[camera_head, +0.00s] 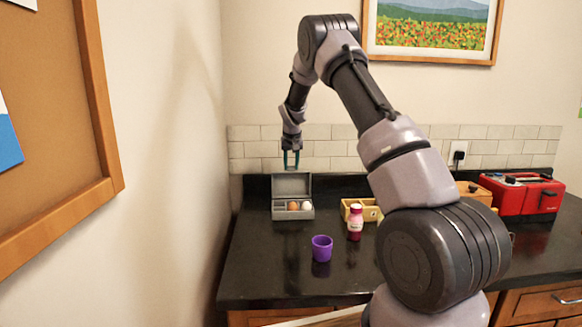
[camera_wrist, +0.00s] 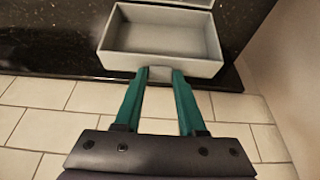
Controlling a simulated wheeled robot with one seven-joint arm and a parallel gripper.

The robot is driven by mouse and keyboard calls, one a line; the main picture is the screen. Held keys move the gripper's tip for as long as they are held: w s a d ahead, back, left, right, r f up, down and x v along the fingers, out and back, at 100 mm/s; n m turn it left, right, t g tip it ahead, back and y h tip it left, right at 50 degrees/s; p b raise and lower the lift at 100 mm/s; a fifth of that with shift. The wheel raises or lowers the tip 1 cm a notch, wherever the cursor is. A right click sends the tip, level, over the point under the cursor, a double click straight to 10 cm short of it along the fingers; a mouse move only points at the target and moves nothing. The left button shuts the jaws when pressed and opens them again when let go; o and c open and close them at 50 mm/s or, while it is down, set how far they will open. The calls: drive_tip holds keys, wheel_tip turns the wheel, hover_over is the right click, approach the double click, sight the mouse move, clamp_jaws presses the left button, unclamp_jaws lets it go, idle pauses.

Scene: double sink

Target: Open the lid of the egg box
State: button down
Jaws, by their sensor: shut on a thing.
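The grey egg box (camera_head: 282,214) sits at the back of the dark counter, near the left wall. Its lid (camera_head: 291,184) stands raised at the back, and a brown egg (camera_head: 293,206) and a white egg (camera_head: 306,206) show in the base. My gripper (camera_head: 291,166) is at the top edge of the lid, pointing down. In the wrist view, the teal fingers (camera_wrist: 159,78) are closed on a small grey tab at the lid's edge. The hollow inside of the lid (camera_wrist: 160,35) shows there beyond the fingers.
A purple cup (camera_head: 321,248), a pink bottle (camera_head: 355,222) and a yellow wooden box (camera_head: 350,205) stand right of the egg box. A red toaster (camera_head: 525,196) is farther right. The tiled wall (camera_head: 335,150) is close behind my gripper.

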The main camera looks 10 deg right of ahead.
drive_tip(key=shift+s+a+f, duration=0.1)
drive_tip(key=shift+s, duration=0.35)
drive_tip(key=shift+c, duration=2.4)
unclamp_jaws()
drive_tip(key=shift+f, duration=0.1)
drive_tip(key=shift+w, duration=0.1)
drive_tip(key=shift+r, duration=0.4)
drive_tip(key=v, duration=1)
drive_tip(key=shift+r, duration=0.15)
